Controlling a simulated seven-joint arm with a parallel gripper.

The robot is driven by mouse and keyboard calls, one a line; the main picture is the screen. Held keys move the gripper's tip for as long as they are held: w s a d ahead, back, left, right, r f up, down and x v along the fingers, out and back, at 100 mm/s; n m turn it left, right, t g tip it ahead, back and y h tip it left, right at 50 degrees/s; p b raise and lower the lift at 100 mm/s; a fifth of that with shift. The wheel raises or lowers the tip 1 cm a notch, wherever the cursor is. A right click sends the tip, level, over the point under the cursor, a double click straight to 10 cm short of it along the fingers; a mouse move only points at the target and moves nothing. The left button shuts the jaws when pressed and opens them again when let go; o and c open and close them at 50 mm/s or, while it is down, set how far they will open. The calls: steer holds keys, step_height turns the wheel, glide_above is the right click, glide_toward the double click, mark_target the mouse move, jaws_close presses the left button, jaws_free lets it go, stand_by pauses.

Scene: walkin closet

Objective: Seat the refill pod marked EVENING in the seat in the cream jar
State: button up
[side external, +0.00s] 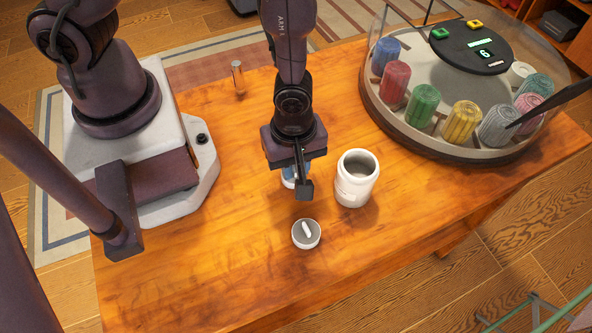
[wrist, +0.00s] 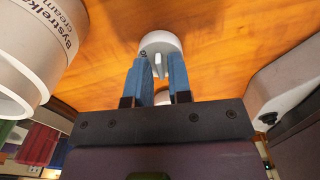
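The white cream jar (side external: 352,190) stands upright and open on the wooden table, right of my gripper (side external: 303,190). Its seat cannot be made out. Its printed side also shows in the wrist view (wrist: 38,35). A small round white piece with a grey top and a white raised grip (side external: 306,234) lies in front of my gripper; it also shows beyond the fingertips in the wrist view (wrist: 160,42). A second white piece (side external: 288,182) is mostly hidden behind my gripper. I cannot read EVENING on either. My blue-padded fingers stand apart with nothing visibly clamped, above the table.
A round clear-walled carousel (side external: 450,150) with several coloured rolls and a display stands at the back right. A small metal cylinder (side external: 238,77) stands at the back left. The table's front and right front are clear.

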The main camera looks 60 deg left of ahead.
mark_target(294, 167)
jaws_close()
steer(key=shift+r, duration=0.3)
steer(key=shift+r, duration=2.2)
